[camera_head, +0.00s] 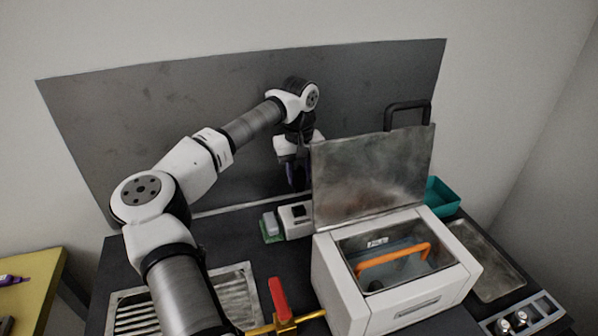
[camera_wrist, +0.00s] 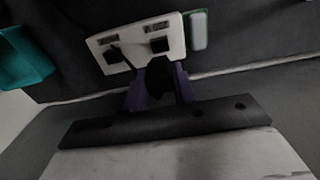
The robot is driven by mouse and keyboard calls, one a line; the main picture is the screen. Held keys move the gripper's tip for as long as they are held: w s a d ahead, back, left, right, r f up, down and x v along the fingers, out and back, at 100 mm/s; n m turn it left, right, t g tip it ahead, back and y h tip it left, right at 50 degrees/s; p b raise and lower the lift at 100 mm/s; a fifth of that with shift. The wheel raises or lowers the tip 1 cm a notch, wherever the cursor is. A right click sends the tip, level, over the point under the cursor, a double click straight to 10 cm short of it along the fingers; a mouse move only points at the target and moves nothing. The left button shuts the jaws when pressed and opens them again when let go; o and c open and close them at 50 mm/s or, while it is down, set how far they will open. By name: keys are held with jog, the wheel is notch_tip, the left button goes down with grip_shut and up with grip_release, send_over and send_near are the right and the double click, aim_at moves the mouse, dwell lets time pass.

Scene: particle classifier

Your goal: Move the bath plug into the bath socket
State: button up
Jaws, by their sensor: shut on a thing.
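My gripper (camera_head: 294,180) is at the back of the counter, left of the bath's raised lid, pointing down. In the wrist view my gripper (camera_wrist: 160,88) has its purple fingers shut on a black piece, which appears to be the bath plug (camera_wrist: 158,72). The bath socket seems to be the white box (camera_head: 297,216) on the counter below my gripper. In the head view the plug is not clear.
The white bath (camera_head: 343,285) has its metal lid (camera_head: 370,175) open upright, close to my gripper's right. An orange handle (camera_head: 425,249) lies inside. A green piece with a grey block (camera_head: 268,224) stands left of the socket. A red-handled valve (camera_head: 279,298) is in front.

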aim_at(299, 191)
jog(key=shift+f+b, duration=1.3)
jog(key=shift+f, duration=1.4)
jog(key=shift+f+b, duration=0.65)
jog(key=shift+f, duration=0.9)
jog(key=o, duration=1.1)
jog(key=shift+c, duration=0.2)
notch_tip(299, 191, up, 14)
jog(key=shift+f+b, duration=0.1)
jog(key=shift+b, duration=1.05)
